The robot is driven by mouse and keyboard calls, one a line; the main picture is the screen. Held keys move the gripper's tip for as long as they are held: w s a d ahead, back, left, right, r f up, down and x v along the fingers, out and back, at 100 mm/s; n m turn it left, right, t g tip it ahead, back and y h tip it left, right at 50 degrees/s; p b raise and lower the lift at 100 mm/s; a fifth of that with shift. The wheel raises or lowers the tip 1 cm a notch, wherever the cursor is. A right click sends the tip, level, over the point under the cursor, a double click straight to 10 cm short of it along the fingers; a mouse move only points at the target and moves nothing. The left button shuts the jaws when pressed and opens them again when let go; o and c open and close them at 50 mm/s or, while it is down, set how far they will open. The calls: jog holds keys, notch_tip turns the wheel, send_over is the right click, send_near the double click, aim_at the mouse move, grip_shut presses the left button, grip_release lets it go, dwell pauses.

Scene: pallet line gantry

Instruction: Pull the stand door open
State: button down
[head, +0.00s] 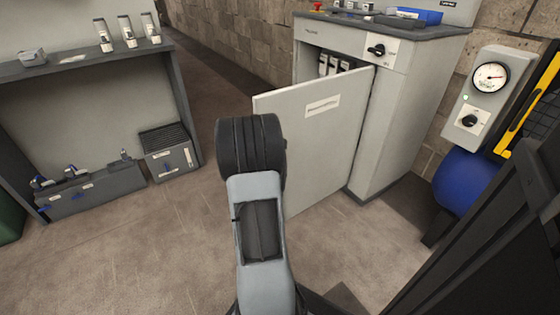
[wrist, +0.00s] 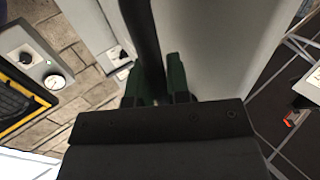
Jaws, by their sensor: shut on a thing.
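The stand door (head: 325,130) is a pale grey panel with a white label, swung well out from the grey stand (head: 402,110). Holders with dark and white parts show inside behind its top edge. In the wrist view the door is the pale panel (wrist: 210,45) to the right of my gripper. My gripper (wrist: 165,82) has green fingers, shut on a dark upright bar, the door handle (wrist: 141,30). In the head view my own arm hides the gripper and the handle near the door's left edge.
A gauge box (head: 478,98) and a blue tank (head: 466,180) stand right of the stand. A dark-topped bench (head: 90,58) is at the left, with a grey box (head: 168,152) and a low bin (head: 95,190). Floor between bench and door is clear.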

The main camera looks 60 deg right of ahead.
jog(key=shift+w+r, duration=0.1)
jog(key=shift+w, duration=0.05)
jog(key=c, duration=1.4)
grip_release()
jog(key=shift+a, duration=0.15)
jog(key=o, duration=0.3)
jog(key=s+a+p, duration=0.2)
jog(key=a+p, duration=0.8)
jog(key=a, duration=0.3)
jog(key=shift+a+p, duration=0.25)
jog(key=shift+p, duration=0.05)
jog(key=shift+s, duration=0.1)
